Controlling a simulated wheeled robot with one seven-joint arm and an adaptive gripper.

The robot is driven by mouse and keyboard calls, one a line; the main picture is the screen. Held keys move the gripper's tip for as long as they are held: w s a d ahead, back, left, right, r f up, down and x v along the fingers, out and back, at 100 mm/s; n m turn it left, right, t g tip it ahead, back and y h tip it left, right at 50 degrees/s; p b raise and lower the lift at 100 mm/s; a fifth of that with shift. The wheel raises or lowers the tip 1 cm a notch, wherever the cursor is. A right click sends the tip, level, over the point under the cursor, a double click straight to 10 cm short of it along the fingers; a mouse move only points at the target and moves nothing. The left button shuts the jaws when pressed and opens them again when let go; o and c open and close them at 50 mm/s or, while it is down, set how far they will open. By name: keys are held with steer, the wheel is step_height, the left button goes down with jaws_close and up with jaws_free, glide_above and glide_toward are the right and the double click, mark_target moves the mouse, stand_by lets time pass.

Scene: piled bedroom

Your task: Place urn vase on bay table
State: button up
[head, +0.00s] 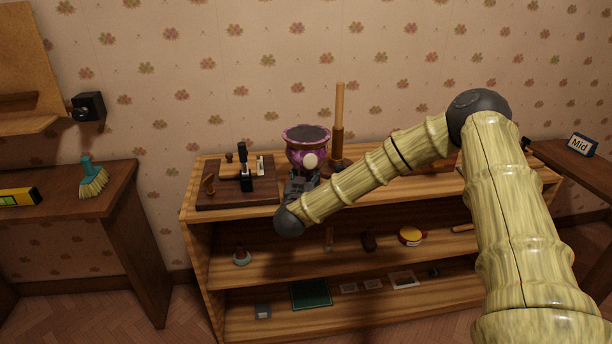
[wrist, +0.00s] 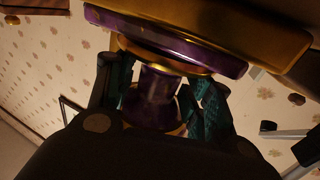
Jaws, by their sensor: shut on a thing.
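The urn vase (head: 305,154) is purple with gold trim and a wide rim. It is upright at the back of the wooden shelf unit's top in the head view. My gripper (head: 302,179) is shut on its lower, narrow part. In the wrist view, the dark fingers of my gripper (wrist: 160,98) stand on both sides of the purple stem of the urn vase (wrist: 157,88). My gripper hides the vase's foot in the head view, so I cannot tell whether it touches the shelf top. I cannot tell which surface is the bay table.
The shelf unit (head: 350,272) holds small items on lower shelves. A dark board with tools (head: 238,193) lies left of the vase, and a wooden post (head: 338,130) stands close right. A left table (head: 115,190) holds a brush (head: 93,178). A right table bears a "Mid" sign (head: 582,144).

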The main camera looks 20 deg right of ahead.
steer(key=shift+r, duration=0.15)
steer(key=o, duration=0.9)
steer(key=shift+f, duration=0.2)
steer(key=o, duration=0.3)
steer(key=shift+o, duration=0.2)
steer(key=shift+r, duration=0.15)
